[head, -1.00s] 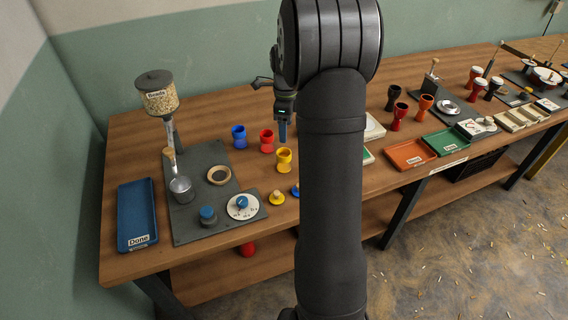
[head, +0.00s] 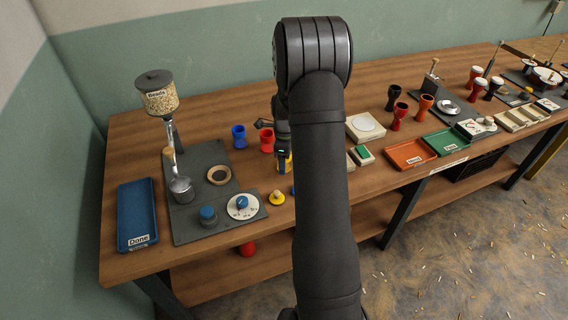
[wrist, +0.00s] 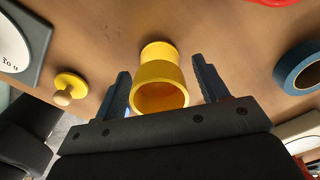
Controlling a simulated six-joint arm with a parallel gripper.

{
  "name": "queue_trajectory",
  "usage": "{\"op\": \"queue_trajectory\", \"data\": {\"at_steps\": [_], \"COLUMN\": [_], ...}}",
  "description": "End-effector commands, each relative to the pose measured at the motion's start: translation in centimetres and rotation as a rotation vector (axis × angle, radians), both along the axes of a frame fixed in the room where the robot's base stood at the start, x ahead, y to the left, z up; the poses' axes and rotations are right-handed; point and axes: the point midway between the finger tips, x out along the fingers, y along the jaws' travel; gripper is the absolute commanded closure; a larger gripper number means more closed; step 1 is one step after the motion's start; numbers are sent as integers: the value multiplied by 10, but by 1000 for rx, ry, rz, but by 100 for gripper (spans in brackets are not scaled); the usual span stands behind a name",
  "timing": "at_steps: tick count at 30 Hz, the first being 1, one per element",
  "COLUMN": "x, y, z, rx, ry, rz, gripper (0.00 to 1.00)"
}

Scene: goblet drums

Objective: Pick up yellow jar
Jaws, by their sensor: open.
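The yellow jar (wrist: 160,78) shows in the wrist view between the two blue fingers of my gripper (wrist: 162,88), its open mouth towards the camera. The fingers are apart, with a gap on each side of the jar. In the head view the yellow jar (head: 289,164) is mostly hidden behind my gripper (head: 283,160), which is down at the jar's place on the table. A small yellow lid with a wooden knob (head: 277,198) lies in front of the jar; the lid also shows in the wrist view (wrist: 71,86).
A red jar (head: 266,140) and a blue jar (head: 239,136) stand behind and left. A dial (head: 243,207) on a grey board is left. A blue ring-shaped thing (wrist: 299,68) lies right of the fingers in the wrist view. A blue tray (head: 137,212) is far left.

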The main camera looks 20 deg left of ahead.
Motion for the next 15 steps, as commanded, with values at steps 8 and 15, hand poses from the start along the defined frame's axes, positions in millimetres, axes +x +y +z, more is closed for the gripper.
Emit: {"op": "queue_trajectory", "data": {"at_steps": [8, 15], "x": [0, 0], "y": [0, 0], "z": [-5, -5], "rx": [0, 0], "ry": [0, 0], "rz": [0, 0], "gripper": [37, 83]}}
